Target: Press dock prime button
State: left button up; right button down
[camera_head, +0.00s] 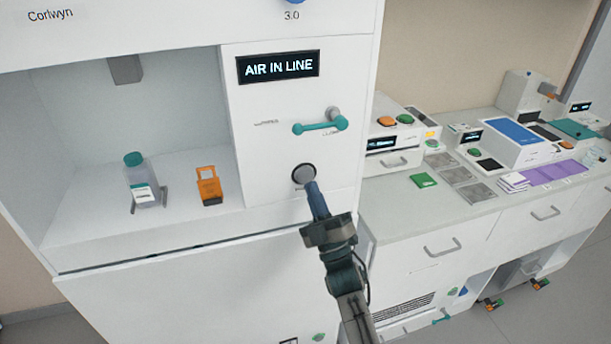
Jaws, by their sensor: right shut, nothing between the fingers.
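A round grey button (304,174) with a dark rim is set in the white front panel of the cabinet, below a teal lever handle (321,124). My right gripper (312,190) is shut and empty, with its tips at the lower edge of the button. I cannot tell whether the tips touch it or how far it is pressed in. A display (278,67) above reads "AIR IN LINE". My left gripper is not in view.
A bottle with a teal cap (142,180) and an orange holder (209,186) stand in the open bay left of the panel. A bench (440,215) on the right carries several devices, a green block (423,181) and a purple mat (556,173).

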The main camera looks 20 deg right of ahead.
jog(key=shift+s+r+p, duration=0.1)
jog(key=shift+s+p, duration=0.35)
jog(key=shift+s, duration=1.7)
dwell(0.9)
jog(key=s+n+g+y, duration=0.1)
jog(key=n+g+y, duration=0.1)
jog(key=n, duration=0.2)
jog(key=s+n+g+y, duration=0.1)
jog(key=n+g+y, duration=0.1)
jog(key=n+y, duration=0.1)
jog(key=s+n+g+y, duration=0.1)
jog(key=n+g+y, duration=0.1)
jog(key=n, duration=0.2)
jog(key=shift+s+d+r+n+y, duration=0.1)
jog(key=shift+s+d+n+y, duration=0.3)
jog(key=w, duration=0.9)
jog(key=shift+a+b, duration=0.2)
jog(key=shift+b, duration=0.1)
dwell(1.3)
jog(key=shift+w, duration=0.4)
